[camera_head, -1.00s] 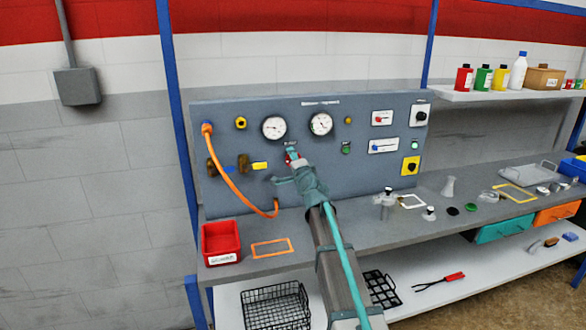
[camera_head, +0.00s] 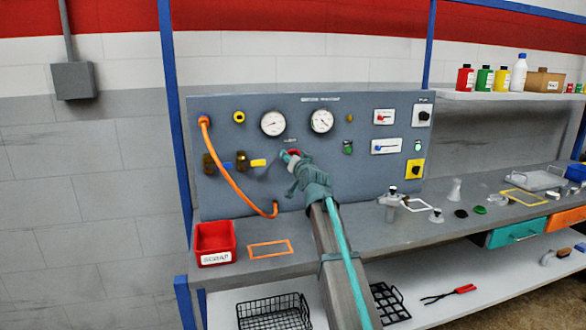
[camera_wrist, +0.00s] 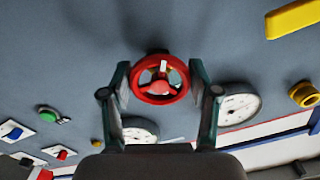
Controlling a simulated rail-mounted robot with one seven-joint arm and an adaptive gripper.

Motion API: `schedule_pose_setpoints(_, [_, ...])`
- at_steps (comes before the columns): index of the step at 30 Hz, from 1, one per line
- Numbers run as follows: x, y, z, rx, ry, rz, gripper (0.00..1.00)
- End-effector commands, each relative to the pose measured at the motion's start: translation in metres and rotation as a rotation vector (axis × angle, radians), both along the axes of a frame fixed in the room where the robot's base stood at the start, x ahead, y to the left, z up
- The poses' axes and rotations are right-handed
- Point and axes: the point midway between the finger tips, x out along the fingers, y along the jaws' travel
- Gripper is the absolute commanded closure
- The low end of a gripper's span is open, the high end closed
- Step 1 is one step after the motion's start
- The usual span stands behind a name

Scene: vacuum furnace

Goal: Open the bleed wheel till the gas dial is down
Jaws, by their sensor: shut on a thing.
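The red bleed wheel (camera_head: 294,152) is on the grey panel (camera_head: 225,185), below and between two round white dials, and my gripper largely hides it in the head view. In the wrist view the whole wheel (camera_wrist: 160,82) shows, with a pale mark near its top. My gripper (camera_wrist: 160,80) has one finger on each side of its rim and is shut on it. The left dial (camera_head: 273,123) and right dial (camera_head: 321,121) also show in the wrist view (camera_wrist: 238,108) (camera_wrist: 140,130). Their labels are too small to read.
Left of the wheel are an orange hose (camera_head: 232,182) and a yellow-handled valve (camera_head: 257,163). Switches and a yellow-framed knob (camera_head: 413,169) are at the panel's right. A red bin (camera_head: 214,244) and small glassware stand on the bench below.

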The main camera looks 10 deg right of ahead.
Motion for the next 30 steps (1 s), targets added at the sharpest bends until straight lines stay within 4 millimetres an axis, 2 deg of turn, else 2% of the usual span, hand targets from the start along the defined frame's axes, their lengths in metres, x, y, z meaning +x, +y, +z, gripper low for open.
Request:
schedule_pose_setpoints(1, [0.0003, 0.0000, -0.0044, -0.031, -0.002, 0.000, 0.74])
schedule_pose_setpoints(10, [-0.0001, -0.0002, -0.0020, -0.155, -0.015, 0.001, 0.74])
schedule_pose_setpoints(26, [-0.0003, -0.0001, -0.0010, -0.182, -0.016, 0.001, 0.74])
schedule_pose_setpoints(27, [-0.0003, -0.0001, -0.0010, -0.182, -0.016, 0.001, 0.38])
schedule_pose_setpoints(30, [-0.0003, -0.0001, -0.0009, -0.182, -0.017, 0.001, 0.21])
